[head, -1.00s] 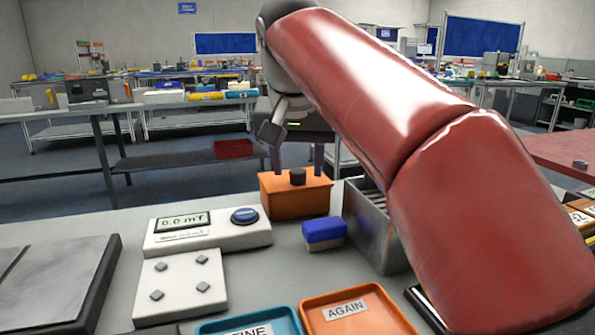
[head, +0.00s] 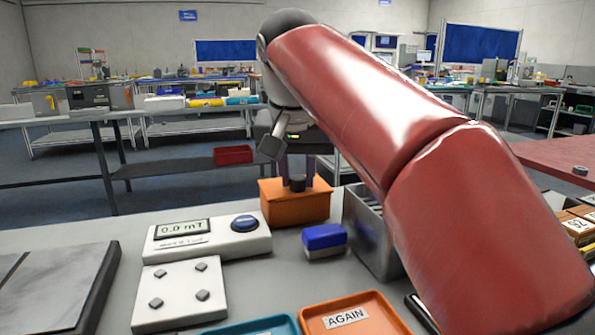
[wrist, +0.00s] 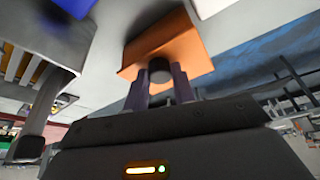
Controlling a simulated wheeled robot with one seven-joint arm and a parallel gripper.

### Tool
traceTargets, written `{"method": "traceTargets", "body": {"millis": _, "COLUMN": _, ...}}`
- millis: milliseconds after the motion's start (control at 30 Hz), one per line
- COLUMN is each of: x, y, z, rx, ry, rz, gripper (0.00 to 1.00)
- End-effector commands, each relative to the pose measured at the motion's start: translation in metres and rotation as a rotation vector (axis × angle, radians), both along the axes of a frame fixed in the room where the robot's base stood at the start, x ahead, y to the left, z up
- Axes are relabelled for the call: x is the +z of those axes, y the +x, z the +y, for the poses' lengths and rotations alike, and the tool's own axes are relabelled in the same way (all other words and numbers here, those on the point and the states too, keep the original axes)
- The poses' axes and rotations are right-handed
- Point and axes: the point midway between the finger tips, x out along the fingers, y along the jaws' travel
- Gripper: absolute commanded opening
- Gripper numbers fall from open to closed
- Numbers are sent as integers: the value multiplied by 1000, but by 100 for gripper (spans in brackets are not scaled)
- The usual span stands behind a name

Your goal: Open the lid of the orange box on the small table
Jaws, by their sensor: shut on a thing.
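The orange box (head: 294,208) stands at the far edge of the small grey table (head: 300,275). It has a dark round knob (head: 297,184) on its top. In the wrist view the orange box (wrist: 172,42) fills the upper middle, with the knob (wrist: 160,72) toward me. My gripper (head: 297,177) reaches down to the box, one finger on each side of the knob, shut on it. It also shows in the wrist view (wrist: 160,82). The lid looks seated on the box; I cannot make out a gap. My red arm hides the table's right part.
A blue-and-white block (head: 324,238) and a slotted metal rack (head: 370,240) stand close to the box. A meter (head: 208,238), a studded white plate (head: 180,294) and an orange tray (head: 358,316) lie nearer. A red bin (head: 233,154) sits on a shelf beyond.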

Motion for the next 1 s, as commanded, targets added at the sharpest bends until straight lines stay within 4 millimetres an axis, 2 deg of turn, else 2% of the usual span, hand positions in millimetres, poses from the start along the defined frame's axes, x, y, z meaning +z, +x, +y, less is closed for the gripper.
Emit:
{"method": "traceTargets", "body": {"millis": 200, "x": 11, "y": 5, "z": 2, "rx": 0, "ry": -29, "rz": 100, "gripper": 0}}
{"method": "traceTargets", "body": {"millis": 567, "x": 8, "y": 5, "z": 2, "rx": 0, "ry": -35, "rz": 124, "gripper": 0}}
{"method": "traceTargets", "body": {"millis": 600, "x": 8, "y": 5, "z": 2, "rx": 0, "ry": -35, "rz": 123, "gripper": 30}}
{"method": "traceTargets", "body": {"millis": 733, "x": 8, "y": 5, "z": 2, "rx": 0, "ry": -35, "rz": 123, "gripper": 47}}
{"method": "traceTargets", "body": {"millis": 1000, "x": 9, "y": 5, "z": 2, "rx": 1, "ry": -34, "rz": 122, "gripper": 48}}
